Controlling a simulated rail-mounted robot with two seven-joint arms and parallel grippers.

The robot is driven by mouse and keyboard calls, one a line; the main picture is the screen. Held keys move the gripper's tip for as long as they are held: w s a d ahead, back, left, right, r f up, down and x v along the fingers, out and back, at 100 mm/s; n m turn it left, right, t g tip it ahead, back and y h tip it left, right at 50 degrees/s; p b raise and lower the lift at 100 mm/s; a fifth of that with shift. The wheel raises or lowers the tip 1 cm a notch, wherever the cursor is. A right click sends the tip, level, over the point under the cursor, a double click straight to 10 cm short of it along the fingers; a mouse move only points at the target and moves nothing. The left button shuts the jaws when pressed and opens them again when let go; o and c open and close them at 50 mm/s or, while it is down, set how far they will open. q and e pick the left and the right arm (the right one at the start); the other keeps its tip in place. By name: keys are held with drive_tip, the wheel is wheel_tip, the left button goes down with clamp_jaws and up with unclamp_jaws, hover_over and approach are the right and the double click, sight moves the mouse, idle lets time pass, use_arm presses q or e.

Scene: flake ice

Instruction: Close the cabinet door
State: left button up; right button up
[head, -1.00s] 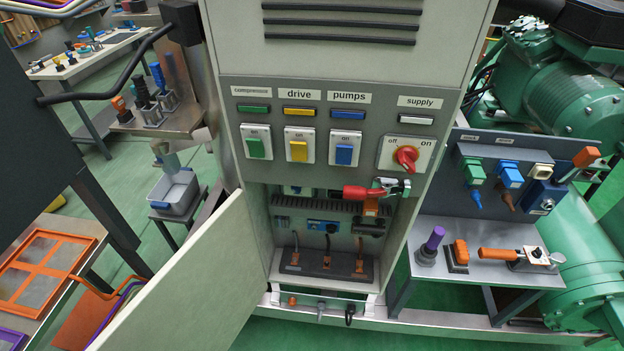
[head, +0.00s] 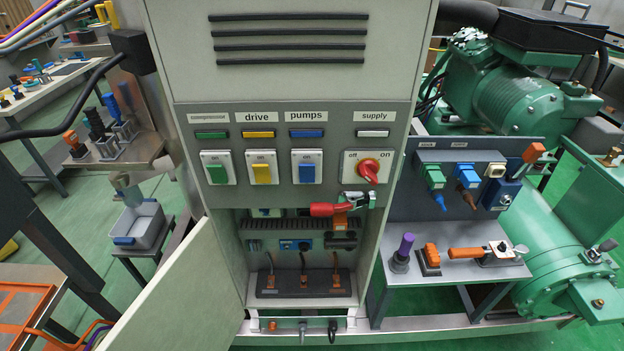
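The grey cabinet (head: 290,88) stands in the middle of the head view. Its lower door (head: 178,290) is pale, hinged at the left side of the lower opening, and swung wide open toward the lower left. The compartment (head: 300,255) shows a black block with cables and orange parts. A red-handled metal clamp-like piece (head: 340,205) sits at the top right of the opening, below the red supply switch (head: 368,170). Neither of my grippers shows in this view.
Green, yellow and blue switches (head: 262,167) line the cabinet panel. A small bench (head: 460,268) with tools stands to the right, before green machinery (head: 530,90). A grey bin (head: 140,225) on a stand is at the left. Green floor (head: 75,255) shows between.

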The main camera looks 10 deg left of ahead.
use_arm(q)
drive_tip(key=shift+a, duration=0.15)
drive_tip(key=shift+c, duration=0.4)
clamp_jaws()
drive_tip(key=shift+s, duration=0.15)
